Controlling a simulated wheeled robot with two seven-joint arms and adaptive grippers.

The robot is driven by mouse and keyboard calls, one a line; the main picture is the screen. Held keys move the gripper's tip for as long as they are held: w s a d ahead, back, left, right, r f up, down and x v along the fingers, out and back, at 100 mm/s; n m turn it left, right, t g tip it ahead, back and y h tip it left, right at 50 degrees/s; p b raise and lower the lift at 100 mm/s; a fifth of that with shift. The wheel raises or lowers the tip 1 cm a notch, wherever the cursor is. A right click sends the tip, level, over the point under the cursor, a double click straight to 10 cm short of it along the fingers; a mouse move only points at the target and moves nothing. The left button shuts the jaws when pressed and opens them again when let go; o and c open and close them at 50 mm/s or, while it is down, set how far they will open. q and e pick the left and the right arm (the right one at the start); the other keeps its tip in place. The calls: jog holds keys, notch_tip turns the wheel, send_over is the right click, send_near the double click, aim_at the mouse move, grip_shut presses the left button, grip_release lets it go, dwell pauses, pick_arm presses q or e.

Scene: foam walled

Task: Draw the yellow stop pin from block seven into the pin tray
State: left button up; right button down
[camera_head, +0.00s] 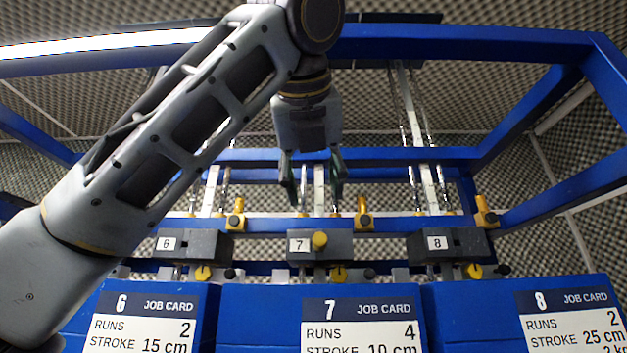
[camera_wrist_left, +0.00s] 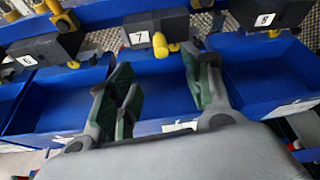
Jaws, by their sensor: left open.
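Block seven (camera_head: 297,246) is a dark block with a white "7" label, on the blue rail in mid-view. The yellow stop pin (camera_head: 319,241) shows as a round yellow head on its front. In the left wrist view the pin (camera_wrist_left: 160,45) sticks out of block seven (camera_wrist_left: 137,33). My left gripper (camera_head: 313,190) is open and empty, above and behind the block in the head view. In the left wrist view its fingers (camera_wrist_left: 160,72) are apart, with the pin beyond them. A blue tray (camera_wrist_left: 158,92) lies below block seven; I cannot tell whether it is the pin tray. My right gripper is out of view.
Block six (camera_head: 190,244) and block eight (camera_head: 450,243) stand on either side. Yellow brackets (camera_head: 363,216) and lower yellow knobs (camera_head: 338,274) are close by. A blue frame (camera_head: 470,42) surrounds the rig. Job card seven (camera_head: 360,325) fronts the blue bins.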

aim_at(319, 233)
pick_arm(q)
jog(key=shift+p+x, duration=1.2)
jog(key=shift+x, duration=6)
jog(key=shift+a, duration=0.1)
grip_shut()
